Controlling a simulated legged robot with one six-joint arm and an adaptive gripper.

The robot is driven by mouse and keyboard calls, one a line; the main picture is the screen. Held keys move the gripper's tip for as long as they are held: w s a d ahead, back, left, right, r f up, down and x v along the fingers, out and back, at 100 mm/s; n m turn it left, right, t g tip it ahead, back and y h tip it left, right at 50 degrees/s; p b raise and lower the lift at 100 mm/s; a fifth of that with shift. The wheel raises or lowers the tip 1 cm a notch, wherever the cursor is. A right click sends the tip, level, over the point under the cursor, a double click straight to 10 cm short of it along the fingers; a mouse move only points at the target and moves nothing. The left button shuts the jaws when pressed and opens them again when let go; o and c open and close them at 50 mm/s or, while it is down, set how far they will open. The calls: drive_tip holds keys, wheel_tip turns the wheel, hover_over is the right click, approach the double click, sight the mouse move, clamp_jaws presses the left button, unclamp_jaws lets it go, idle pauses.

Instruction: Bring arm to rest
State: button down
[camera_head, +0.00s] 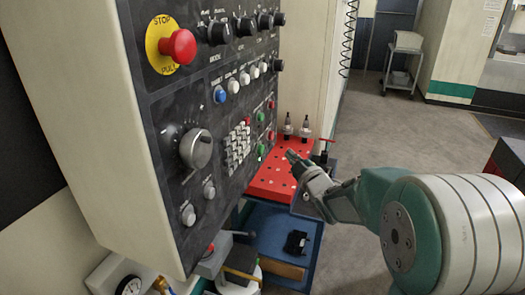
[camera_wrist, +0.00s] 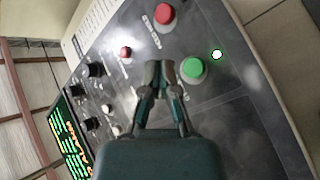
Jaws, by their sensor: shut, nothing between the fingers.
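My gripper (camera_head: 292,158) is at the end of my arm in the head view, right of a tall control panel (camera_head: 170,125) and in front of a red tool tray. It is shut and empty. In the wrist view my gripper (camera_wrist: 162,70) also shows shut, its fingertips together over a dark panel face with a red button (camera_wrist: 165,15) and a green button (camera_wrist: 194,69). I cannot tell whether the fingertips touch the panel.
A red emergency stop (camera_head: 178,46) and several knobs stick out of the panel. The red tray (camera_head: 272,180) has holes and tool holders, above a blue cart shelf (camera_head: 268,222). A small trolley (camera_head: 402,62) stands far back. Open floor (camera_head: 355,135) lies between.

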idle(0.6)
drive_tip(key=s+d+r+m+g+h, duration=0.1)
drive_tip(key=s+d+m+g+h, duration=0.1)
drive_tip(key=s+d+m+h, duration=0.35)
drive_tip(key=s+d+r+m+g+h, duration=0.2)
drive_tip(key=s+d+m, duration=0.1)
drive_tip(key=s, duration=0.5)
drive_tip(key=s+f+m+g, duration=0.2)
drive_tip(key=s+m+g, duration=0.1)
drive_tip(key=s, duration=0.8)
drive_tip(key=s+f+m+g, duration=0.3)
drive_tip(key=s+g, duration=0.1)
drive_tip(key=s, duration=0.8)
drive_tip(key=shift+s, duration=0.2)
